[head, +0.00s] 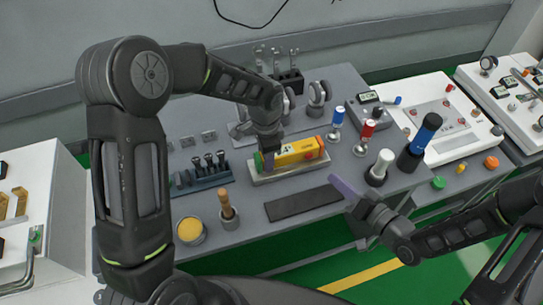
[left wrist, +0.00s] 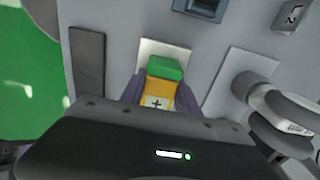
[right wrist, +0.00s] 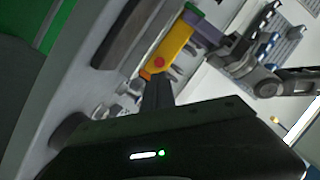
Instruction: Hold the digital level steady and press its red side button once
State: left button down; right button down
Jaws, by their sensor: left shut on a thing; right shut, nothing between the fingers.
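The digital level (head: 302,151) is a yellow bar with a green end and a red-orange end, lying along a pale cradle (head: 291,174) on the grey bench. My left gripper (head: 267,152) is shut on it near the green end. The left wrist view shows purple fingers on both sides of the level's yellow body (left wrist: 158,88). The red side button (right wrist: 159,62) shows on the level's long side in the right wrist view. My right gripper (head: 340,184) is shut and empty, in front of the level and apart from it. Its fingertips (right wrist: 157,80) appear just below the button in the right wrist view.
A dark mat (head: 304,202) lies in front of the cradle. A white-capped cylinder (head: 380,167) and a blue-and-black one (head: 420,142) stand right of my right gripper. A cup with a wooden-handled tool (head: 228,212) and a yellow-topped pot (head: 190,230) stand at front left.

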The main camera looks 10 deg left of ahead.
aim_at(309, 157)
jog(key=shift+w+a+r+n+g+y, duration=0.2)
jog(key=shift+a+r+n, duration=0.1)
jog(key=shift+r+n, duration=0.25)
jog(key=shift+w+a+r+n+g+y, duration=0.1)
jog(key=shift+a+r+n+g, duration=0.15)
jog(key=shift+r+n, duration=0.3)
jog(key=shift+s+a+r+n+g+y, duration=0.15)
jog(key=shift+s+a+n+g, duration=0.1)
jog(key=shift+n+g, duration=0.25)
jog(key=shift+s+a+f+n+g+y, duration=0.15)
jog(key=shift+a+n+g, duration=0.1)
jog(key=shift+n, duration=0.35)
jog(key=f+n+g, duration=0.1)
jog(key=s+f+n+g, duration=0.1)
jog(key=n, duration=0.1)
jog(key=s+f+n+g+h, duration=0.1)
jog(key=n, duration=0.1)
jog(key=shift+s+d+f, duration=0.1)
jog(key=shift+s+d, duration=0.15)
jog(key=shift+d, duration=0.1)
jog(key=shift+s+d+f+n+g+h, duration=0.2)
jog(key=shift+f+n+g+h, duration=0.2)
jog(key=shift+w+a, duration=0.1)
jog(key=shift+w+a, duration=0.8)
jog(key=shift+w, duration=0.4)
jog(key=shift+w+a, duration=0.75)
jog(key=shift+w, duration=0.5)
jog(key=shift+w+a, duration=0.8)
jog(key=shift+w, duration=0.4)
